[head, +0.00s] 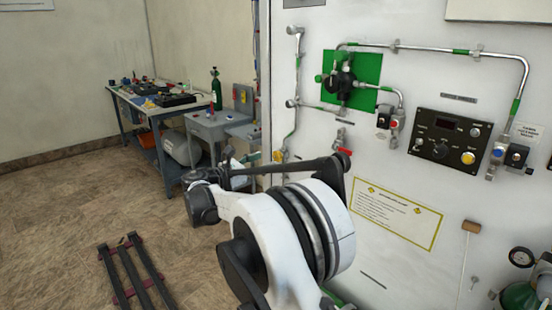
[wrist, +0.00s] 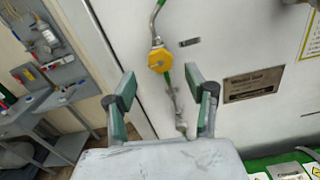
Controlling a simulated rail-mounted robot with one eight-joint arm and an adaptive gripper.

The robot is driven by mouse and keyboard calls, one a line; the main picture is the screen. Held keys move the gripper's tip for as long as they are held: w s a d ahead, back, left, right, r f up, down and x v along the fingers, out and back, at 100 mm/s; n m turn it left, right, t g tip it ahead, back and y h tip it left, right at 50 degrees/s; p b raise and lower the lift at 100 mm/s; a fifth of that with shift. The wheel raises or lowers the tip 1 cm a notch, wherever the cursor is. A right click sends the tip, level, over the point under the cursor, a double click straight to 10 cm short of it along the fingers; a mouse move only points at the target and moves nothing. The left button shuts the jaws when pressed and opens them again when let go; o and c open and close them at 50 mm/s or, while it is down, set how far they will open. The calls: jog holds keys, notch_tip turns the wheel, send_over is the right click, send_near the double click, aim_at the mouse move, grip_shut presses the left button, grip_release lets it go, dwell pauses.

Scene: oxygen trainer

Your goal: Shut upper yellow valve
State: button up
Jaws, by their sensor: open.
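A yellow valve knob (wrist: 160,60) sits on a thin pipe against the white panel, in the upper middle of the wrist view. In the head view, a small yellow piece (head: 279,156) shows low on the pipe at the panel's left edge, partly behind my arm. My gripper (wrist: 160,76) is open and empty, with one green-padded finger on each side of the picture. The knob appears between and beyond the fingertips; I see no contact. Only one yellow knob is clear, and I cannot tell whether it is the upper one. The knob's turn position is unclear.
The white panel carries pipes, a green plate (head: 364,72) and a black control box (head: 450,138). A grey stand (head: 215,125) and a workbench (head: 150,108) are to the left. The panel's edge runs close left of the yellow knob. Floor at left is mostly clear.

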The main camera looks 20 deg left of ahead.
aim_at(276, 157)
jog(key=x, duration=0.6)
jog(key=shift+d, duration=0.1)
jog(key=c, duration=1.2)
jog(key=shift+o, duration=0.2)
